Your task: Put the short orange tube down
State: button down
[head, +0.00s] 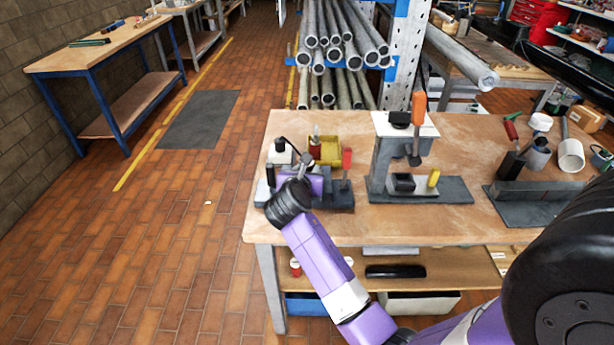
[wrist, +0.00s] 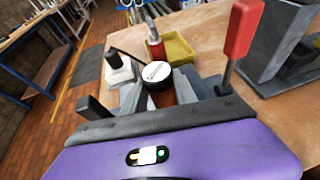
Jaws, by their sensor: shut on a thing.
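Whether the held thing touches anything below is hidden.
A yellow tray (head: 330,149) and a red-bodied item (wrist: 156,48) stand just beyond my gripper. A red-topped post (wrist: 237,40) rises close on the right. A black knob on a white block (wrist: 118,68) is at left. A press with an orange handle (head: 418,106) stands further right.

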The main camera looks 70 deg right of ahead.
jog(key=shift+f, duration=1)
jog(key=shift+f, duration=0.15)
jog(key=c, duration=1.2)
grip_release()
jog(key=shift+c, duration=0.2)
